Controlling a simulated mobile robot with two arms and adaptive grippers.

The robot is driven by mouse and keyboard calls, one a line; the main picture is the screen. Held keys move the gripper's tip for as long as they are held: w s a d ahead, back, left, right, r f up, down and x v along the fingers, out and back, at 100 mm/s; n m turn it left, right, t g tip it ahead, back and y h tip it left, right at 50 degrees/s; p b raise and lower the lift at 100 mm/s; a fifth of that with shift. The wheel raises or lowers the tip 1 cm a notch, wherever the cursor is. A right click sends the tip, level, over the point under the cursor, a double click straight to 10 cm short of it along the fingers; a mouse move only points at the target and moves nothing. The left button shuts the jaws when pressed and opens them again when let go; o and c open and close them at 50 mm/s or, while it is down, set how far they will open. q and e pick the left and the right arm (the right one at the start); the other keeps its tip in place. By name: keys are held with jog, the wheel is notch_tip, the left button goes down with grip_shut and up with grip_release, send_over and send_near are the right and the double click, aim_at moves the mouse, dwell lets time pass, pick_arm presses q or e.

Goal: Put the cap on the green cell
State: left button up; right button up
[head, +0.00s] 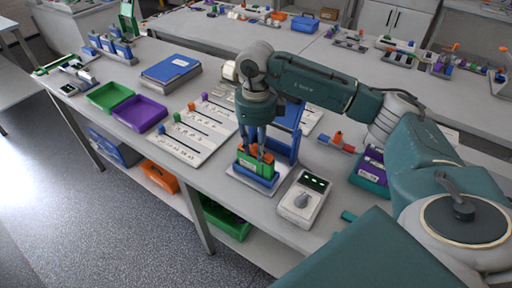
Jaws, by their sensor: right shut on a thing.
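The green cell (256,170) stands in a blue holder (247,177) on a white base at the near part of the bench. My right gripper (257,150) points straight down over it. Its two fingers are shut on a small orange-red piece (267,157), which looks like the cap, at the top of the green cell. The fingers partly hide this piece, and I cannot tell whether it is fully seated. My left gripper is not in view.
A white meter with a dial (303,198) stands close to the right. A blue upright stand (284,145) is just behind. A white marked board with small coloured pegs (188,147), a purple tray (138,113) and a green tray (109,95) lie left.

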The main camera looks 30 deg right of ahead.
dwell(0.3)
jog(key=o, duration=1.4)
jog(key=shift+o, duration=0.2)
jog(key=shift+r, duration=0.15)
jog(key=shift+r+p, duration=2.15)
jog(key=shift+r, duration=1.25)
grip_shut()
jog(key=shift+f, duration=0.2)
